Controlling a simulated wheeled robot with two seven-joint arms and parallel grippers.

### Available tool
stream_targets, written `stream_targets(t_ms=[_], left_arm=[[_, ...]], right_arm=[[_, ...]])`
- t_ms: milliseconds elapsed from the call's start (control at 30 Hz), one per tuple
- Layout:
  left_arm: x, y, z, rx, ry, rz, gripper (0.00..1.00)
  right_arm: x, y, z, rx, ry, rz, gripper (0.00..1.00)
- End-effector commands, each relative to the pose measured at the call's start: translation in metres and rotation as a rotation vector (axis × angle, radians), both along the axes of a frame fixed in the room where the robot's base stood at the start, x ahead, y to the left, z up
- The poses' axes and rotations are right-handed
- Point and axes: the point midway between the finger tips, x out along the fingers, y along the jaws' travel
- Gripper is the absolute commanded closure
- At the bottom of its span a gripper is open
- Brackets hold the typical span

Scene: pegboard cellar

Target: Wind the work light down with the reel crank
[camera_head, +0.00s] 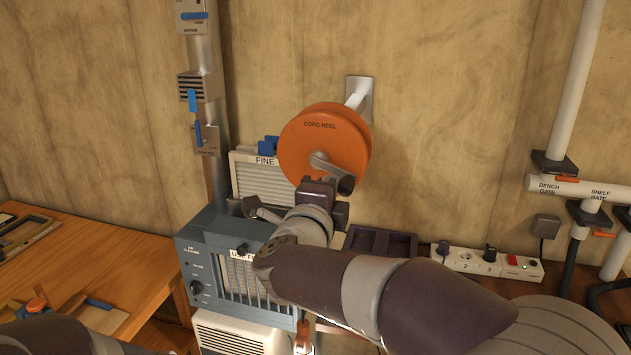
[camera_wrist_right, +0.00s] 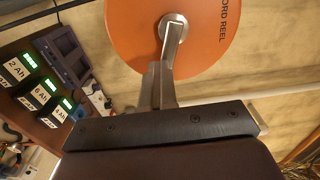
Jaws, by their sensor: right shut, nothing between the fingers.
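The orange cord reel (camera_head: 312,140) sticks out from the wall on a bracket, and its face also fills the top of the right wrist view (camera_wrist_right: 125,35). Its metal crank arm (camera_head: 325,166) slants down and right from the hub to a dark handle (camera_head: 346,185). My right gripper (camera_head: 319,184) is just below the crank, close to the handle. In the right wrist view its fingers (camera_wrist_right: 157,86) are together and empty, in front of the lower end of the crank arm (camera_wrist_right: 171,47). I cannot tell if they touch it. My left gripper is out of view, and I cannot make out the work light.
A blue air cleaner (camera_head: 230,262) stands below and left of the reel, with a filter marked FINE (camera_head: 262,178) behind. A power strip (camera_head: 490,262) and white pipes (camera_head: 575,85) are at right. A wooden bench (camera_head: 90,260) is at left.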

Motion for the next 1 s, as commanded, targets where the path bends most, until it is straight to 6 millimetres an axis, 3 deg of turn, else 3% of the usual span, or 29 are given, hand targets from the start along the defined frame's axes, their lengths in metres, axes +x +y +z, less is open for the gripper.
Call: stream_targets(t_ms=[33, 467, 1000], left_arm=[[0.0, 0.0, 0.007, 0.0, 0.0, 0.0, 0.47], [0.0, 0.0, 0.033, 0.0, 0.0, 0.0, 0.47], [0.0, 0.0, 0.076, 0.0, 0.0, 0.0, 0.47]], right_arm=[[-0.001, -0.004, 0.01, 0.002, -0.002, -0.003, 1.0], [-0.001, -0.006, 0.049, 0.002, -0.002, -0.004, 1.0], [0.004, 0.013, 0.096, 0.002, -0.001, -0.001, 1.0]])
